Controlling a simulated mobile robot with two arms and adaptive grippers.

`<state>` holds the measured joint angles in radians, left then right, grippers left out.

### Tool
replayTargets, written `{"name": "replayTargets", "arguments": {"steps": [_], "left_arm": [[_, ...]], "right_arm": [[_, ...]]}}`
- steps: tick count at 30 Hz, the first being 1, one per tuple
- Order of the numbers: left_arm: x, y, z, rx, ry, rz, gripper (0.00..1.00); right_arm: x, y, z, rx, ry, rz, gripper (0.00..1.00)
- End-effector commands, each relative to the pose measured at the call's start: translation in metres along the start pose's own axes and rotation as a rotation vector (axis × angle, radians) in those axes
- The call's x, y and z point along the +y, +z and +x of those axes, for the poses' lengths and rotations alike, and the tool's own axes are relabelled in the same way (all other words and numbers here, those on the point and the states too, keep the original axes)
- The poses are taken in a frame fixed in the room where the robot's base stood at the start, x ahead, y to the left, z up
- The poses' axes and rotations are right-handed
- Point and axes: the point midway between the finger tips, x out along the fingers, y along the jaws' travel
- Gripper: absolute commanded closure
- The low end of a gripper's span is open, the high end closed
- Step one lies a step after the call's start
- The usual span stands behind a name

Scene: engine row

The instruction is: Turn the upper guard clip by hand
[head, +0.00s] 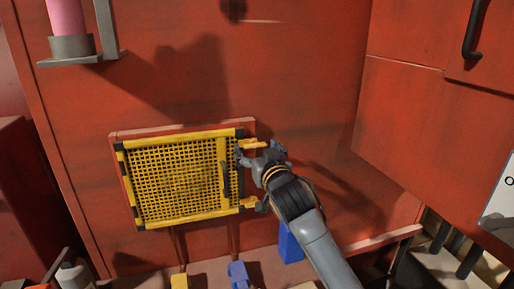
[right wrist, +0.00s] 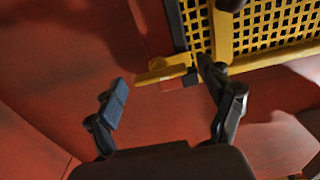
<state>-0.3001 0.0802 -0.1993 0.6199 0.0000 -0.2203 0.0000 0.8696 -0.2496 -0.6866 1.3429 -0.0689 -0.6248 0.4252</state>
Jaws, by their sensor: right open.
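The yellow mesh guard (head: 180,180) is closed against a red panel, with black-striped corners and a dark handle. The upper guard clip (head: 256,142) is a yellow tab sticking out to the right from its upper right corner. A lower clip (head: 249,202) sits below it. My right gripper (head: 258,150) is open at the upper clip, one finger on each side. In the right wrist view the clip (right wrist: 160,75) lies between the spread fingers (right wrist: 162,80), with a gap to the left finger; contact at the right finger is unclear. My left gripper is out of view.
A pink cylinder (head: 69,17) sits in a grey bracket at the upper left. Red cabinets with a black handle (head: 474,28) stand at the right. Blue and yellow items (head: 238,274) are below the guard. The panel above the guard is clear.

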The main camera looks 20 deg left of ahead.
Motion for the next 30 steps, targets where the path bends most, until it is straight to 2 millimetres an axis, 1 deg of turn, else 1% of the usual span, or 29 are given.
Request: {"name": "replayTargets", "arguments": {"steps": [5, 6, 11, 12, 14, 23, 30], "left_arm": [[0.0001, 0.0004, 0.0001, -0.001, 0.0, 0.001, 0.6], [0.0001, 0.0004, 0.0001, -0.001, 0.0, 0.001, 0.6], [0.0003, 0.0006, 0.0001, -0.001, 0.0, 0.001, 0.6], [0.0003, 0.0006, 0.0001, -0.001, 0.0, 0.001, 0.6], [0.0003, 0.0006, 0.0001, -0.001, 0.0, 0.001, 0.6], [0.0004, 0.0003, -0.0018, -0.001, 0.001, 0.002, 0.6], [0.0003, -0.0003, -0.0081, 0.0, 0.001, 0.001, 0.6]], "right_arm": [[-0.0001, -0.0001, 0.0001, 0.0, 0.0, 0.0, 0.19], [-0.0001, -0.0001, 0.0, 0.0, 0.0, 0.0, 0.21], [-0.0001, 0.0, 0.0, 0.0, 0.0, 0.0, 0.53], [-0.0001, 0.0, -0.0001, 0.0, 0.0, 0.0, 0.62], [-0.0001, 0.0, -0.0001, 0.0, 0.0, 0.0, 0.73], [0.0, -0.0005, -0.0001, 0.0, 0.0, -0.029, 0.73], [-0.0001, -0.0017, 0.0001, 0.0, -0.001, -0.154, 0.73]]}}
